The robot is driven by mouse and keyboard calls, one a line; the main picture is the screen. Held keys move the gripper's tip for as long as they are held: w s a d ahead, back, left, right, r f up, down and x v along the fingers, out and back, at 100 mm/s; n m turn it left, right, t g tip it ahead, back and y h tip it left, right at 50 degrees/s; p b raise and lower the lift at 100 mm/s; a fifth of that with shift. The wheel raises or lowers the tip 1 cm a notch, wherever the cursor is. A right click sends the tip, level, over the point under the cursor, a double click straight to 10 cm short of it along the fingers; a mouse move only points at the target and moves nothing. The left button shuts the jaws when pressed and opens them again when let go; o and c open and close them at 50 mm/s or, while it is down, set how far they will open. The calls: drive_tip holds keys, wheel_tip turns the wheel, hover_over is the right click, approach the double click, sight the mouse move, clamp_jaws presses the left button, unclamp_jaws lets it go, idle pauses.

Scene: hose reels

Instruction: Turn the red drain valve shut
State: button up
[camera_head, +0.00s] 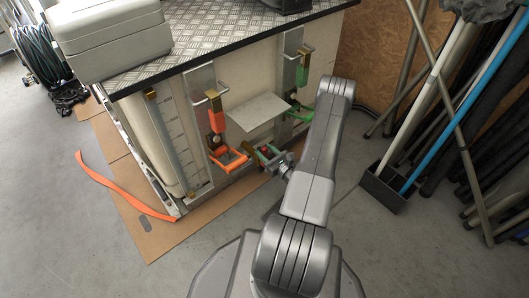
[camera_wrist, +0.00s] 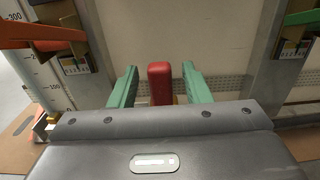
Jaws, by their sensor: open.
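A red upright handle, the drain valve's (camera_wrist: 160,80), stands in the middle of the wrist view against the pale tank wall. My gripper (camera_wrist: 160,86) is open, with one green finger on each side of the red handle. Gaps show between the handle and both fingers. The handle's lower part is hidden behind my gripper's body. In the head view my gripper (camera_head: 271,156) is low at the tank's front, below a small grey shelf. I cannot make out the red handle clearly there.
An orange lever (camera_head: 217,114) and an orange loop handle (camera_head: 229,159) are left of my gripper. A green lever (camera_head: 302,72) and a green handle (camera_head: 299,112) are to its right. The grey shelf (camera_head: 257,111) juts out above. Poles (camera_head: 432,95) lean at the right.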

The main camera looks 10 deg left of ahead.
drive_tip(key=shift+w+a, duration=0.35)
drive_tip(key=shift+a, duration=0.05)
clamp_jaws()
